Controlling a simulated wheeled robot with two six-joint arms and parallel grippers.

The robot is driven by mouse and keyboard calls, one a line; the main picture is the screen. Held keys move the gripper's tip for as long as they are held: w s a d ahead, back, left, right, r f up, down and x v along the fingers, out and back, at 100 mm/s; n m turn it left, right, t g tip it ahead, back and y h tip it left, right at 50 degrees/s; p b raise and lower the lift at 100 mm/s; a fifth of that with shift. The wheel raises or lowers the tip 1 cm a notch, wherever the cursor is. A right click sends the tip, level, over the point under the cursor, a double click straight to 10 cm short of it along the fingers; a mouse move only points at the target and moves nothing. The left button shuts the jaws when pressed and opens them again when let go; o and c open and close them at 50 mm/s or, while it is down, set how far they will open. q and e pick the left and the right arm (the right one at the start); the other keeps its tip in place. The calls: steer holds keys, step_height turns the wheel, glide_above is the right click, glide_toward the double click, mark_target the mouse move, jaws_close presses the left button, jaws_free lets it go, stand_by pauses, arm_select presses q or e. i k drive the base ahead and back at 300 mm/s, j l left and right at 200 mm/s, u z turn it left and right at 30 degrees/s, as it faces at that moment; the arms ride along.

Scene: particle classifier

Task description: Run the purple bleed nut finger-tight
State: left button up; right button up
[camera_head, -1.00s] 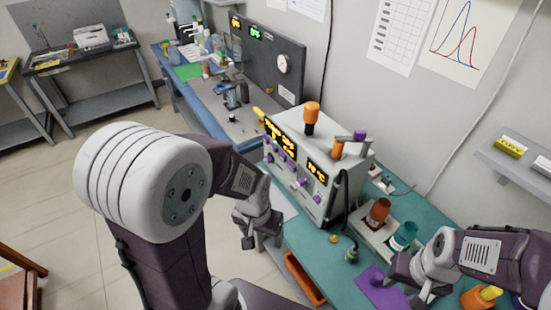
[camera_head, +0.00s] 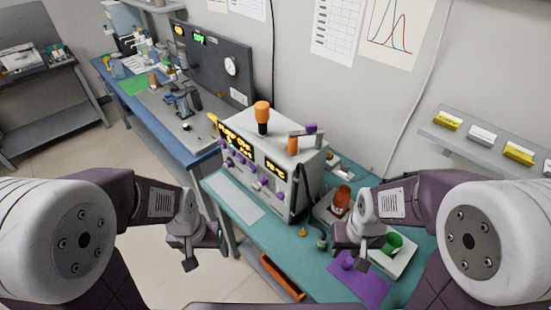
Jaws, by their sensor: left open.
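A white instrument box (camera_head: 283,155) stands on the teal bench. A small purple part (camera_head: 311,128) sits at the end of a grey arm on its top, by an orange cylinder (camera_head: 293,144). Another small purple piece (camera_head: 347,262) is on the purple mat (camera_head: 362,284). I cannot tell which is the bleed nut. My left gripper (camera_head: 206,255) is open and empty, left of the bench and apart from the box. My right gripper (camera_head: 350,250) is over the bench near the mat, hiding part of a tray; whether its fingers are open is unclear.
An orange-topped black post (camera_head: 262,115) stands on the box. A reddish-brown bottle (camera_head: 342,198) and a green cup (camera_head: 392,243) sit on a pale tray right of the box. An orange drawer (camera_head: 281,277) sticks out at the bench front. A wall shelf (camera_head: 465,146) holds small boxes.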

mark_target(226, 164)
steer(key=j, duration=0.4)
steer(key=i+j+u, duration=0.1)
steer(key=j, duration=0.3)
steer(key=i+j, duration=0.15)
steer(key=j, duration=0.25)
steer(key=j+u, duration=0.1)
steer(key=j, duration=0.3)
steer(key=i, duration=0.05)
